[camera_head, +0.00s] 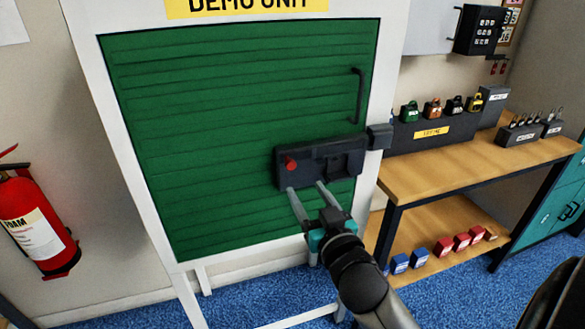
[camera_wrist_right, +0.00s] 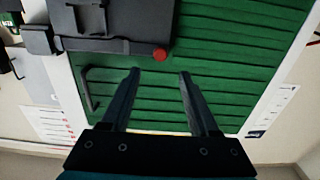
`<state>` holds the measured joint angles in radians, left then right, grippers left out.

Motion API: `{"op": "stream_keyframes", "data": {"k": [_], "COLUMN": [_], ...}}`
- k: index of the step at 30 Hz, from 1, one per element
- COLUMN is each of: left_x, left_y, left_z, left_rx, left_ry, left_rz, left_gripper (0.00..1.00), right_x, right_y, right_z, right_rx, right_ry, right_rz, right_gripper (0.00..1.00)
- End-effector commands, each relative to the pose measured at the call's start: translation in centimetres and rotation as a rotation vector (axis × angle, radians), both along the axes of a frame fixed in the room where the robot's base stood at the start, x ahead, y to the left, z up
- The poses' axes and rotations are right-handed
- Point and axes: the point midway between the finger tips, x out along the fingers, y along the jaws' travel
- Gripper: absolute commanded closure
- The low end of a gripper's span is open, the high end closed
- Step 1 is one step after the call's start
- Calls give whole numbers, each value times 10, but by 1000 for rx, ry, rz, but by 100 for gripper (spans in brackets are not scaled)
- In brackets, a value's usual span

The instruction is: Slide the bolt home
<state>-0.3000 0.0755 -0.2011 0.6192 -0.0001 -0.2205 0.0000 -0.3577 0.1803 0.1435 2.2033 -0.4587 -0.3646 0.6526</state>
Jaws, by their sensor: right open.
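A dark bolt housing (camera_head: 325,162) is fixed to the green door (camera_head: 220,100). Its red knob (camera_head: 290,162) stands at the left end, away from the dark keeper (camera_head: 380,136) on the white frame. The bolt bar itself cannot be made out. My right gripper (camera_head: 305,187) is open and empty, its fingertips at the housing's lower edge, a little right of and below the knob. In the right wrist view the red knob (camera_wrist_right: 160,54) lies just beyond the gap between the open fingers (camera_wrist_right: 160,74); I see no contact with it. My left gripper is not in view.
A black door handle (camera_head: 357,95) is above the housing's right end. A wooden bench (camera_head: 470,165) with padlocks stands close to the right of the frame. A red extinguisher (camera_head: 35,225) hangs at the left. The door's left part is clear.

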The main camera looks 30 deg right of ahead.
Motion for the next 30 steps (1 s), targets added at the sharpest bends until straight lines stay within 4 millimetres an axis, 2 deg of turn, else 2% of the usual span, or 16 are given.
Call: {"op": "stream_keyframes", "data": {"k": [9,15,21,30], "left_x": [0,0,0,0], "left_y": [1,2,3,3], "left_z": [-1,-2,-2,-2], "left_rx": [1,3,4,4], "left_ry": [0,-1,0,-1], "left_rz": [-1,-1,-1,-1], "left_gripper": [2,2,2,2], "right_x": [51,76,89,92], "right_y": [-12,-18,-22,-22], "right_z": [0,0,-1,-1], "right_rx": [-2,-1,-1,0], "right_ry": [-1,1,1,2], "right_rz": [1,0,0,0], "right_gripper": [39,39,39,39]}}
